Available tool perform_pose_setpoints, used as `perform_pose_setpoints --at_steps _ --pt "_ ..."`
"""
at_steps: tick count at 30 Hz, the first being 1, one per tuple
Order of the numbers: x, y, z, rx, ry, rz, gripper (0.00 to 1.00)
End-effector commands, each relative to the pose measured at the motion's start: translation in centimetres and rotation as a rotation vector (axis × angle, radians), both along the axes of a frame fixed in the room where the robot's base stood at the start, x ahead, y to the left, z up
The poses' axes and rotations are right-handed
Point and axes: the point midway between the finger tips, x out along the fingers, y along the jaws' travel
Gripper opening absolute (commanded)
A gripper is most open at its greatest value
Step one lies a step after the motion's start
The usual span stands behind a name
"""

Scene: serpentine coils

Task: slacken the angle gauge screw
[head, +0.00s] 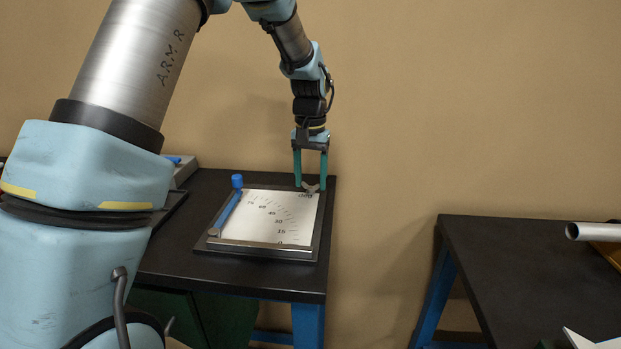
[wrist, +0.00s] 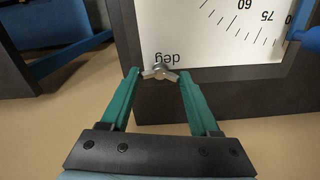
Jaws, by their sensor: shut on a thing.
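The angle gauge (head: 262,229) is a white dial plate with degree marks in a dark frame, lying on the dark table. Its screw (wrist: 160,72), a small metal wing screw, sits at the dial edge beside the "deg" lettering. In the head view the screw (head: 311,188) is at the gauge's far right corner. My gripper (head: 310,187) points down there with its two green fingers. In the wrist view my gripper (wrist: 160,74) is shut on the screw, one fingertip at each wing. A blue pointer arm (head: 228,210) with a blue knob (head: 237,181) lies along the dial's left side.
The gauge's table (head: 180,240) has blue legs and stands by a tan wall. A grey box (head: 184,171) stands at its back left. A second dark table (head: 480,255) on the right holds a metal tube (head: 590,231). A gap separates the tables.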

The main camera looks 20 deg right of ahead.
Motion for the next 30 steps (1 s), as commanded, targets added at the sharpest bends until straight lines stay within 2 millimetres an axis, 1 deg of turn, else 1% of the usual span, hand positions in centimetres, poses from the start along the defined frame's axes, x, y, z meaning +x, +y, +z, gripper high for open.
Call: perform_pose_setpoints --at_steps 1,9,21,22,28,29,30 --pt "-0.22 0.11 -0.4 0.006 0.007 0.015 0.07" --pt "-0.23 0.13 -0.42 0.006 0.007 0.066 0.07" --pt "-0.24 0.17 -0.44 0.007 0.007 0.069 0.06" --pt "-0.24 0.17 -0.43 0.007 0.007 0.069 0.65" --pt "-0.14 0.1 -0.24 0.004 0.005 0.069 0.88" --pt "-0.13 0.09 -0.22 0.004 0.005 0.069 0.91" --pt "-0.12 0.08 -0.2 0.003 0.004 0.069 0.93"
